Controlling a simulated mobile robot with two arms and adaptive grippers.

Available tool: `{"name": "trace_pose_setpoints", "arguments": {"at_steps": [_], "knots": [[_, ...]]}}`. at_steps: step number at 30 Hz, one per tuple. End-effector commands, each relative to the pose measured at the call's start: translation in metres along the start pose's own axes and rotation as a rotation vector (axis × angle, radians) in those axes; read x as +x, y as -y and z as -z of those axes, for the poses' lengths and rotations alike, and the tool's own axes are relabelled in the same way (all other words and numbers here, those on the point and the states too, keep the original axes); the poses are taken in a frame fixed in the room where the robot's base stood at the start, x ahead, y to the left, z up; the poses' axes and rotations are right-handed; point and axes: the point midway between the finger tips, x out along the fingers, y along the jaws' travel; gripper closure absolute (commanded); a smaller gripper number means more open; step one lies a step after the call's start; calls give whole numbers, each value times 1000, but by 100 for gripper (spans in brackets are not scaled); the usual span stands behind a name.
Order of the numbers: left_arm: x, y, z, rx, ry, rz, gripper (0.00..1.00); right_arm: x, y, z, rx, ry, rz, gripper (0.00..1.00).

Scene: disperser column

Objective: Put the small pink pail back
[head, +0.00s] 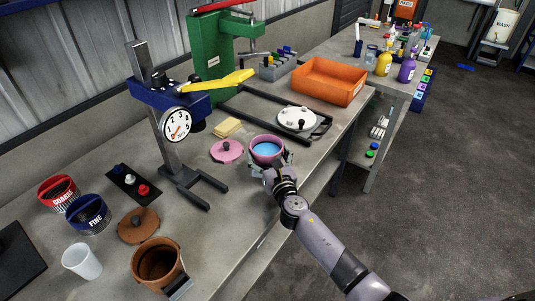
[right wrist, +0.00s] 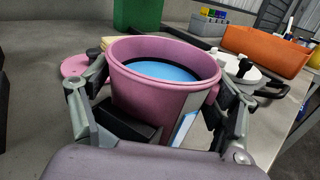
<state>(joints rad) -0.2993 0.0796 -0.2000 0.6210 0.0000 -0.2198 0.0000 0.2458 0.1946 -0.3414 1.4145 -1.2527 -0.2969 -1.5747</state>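The small pink pail (head: 266,149) is near the front edge of the workbench, upright, with blue content inside. It fills the middle of the right wrist view (right wrist: 150,92). My right gripper (head: 276,171) is at its near side, with its fingers on either side of the pail wall in the right wrist view (right wrist: 168,85). I cannot tell whether the fingers press on the wall, or whether the pail's base rests on the bench. A pink lid with a dark knob (head: 227,151) lies just left of the pail. My left gripper is not in view.
A blue stand with a dial (head: 177,124) and forked base is left of the pail. Brown pail (head: 158,262) and tins stand front left.

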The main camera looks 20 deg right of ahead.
Motion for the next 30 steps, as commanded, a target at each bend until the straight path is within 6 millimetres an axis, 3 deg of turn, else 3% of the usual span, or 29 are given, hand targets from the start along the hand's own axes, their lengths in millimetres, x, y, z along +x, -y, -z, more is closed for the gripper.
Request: {"name": "trace_pose_setpoints", "arguments": {"at_steps": [14,19,30], "knots": [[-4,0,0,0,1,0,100,0,0,-4,0,0,0,10],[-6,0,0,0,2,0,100,-24,0,-2,-1,-2,0,10],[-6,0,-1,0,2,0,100,-100,0,-1,0,-1,-1,10]]}}
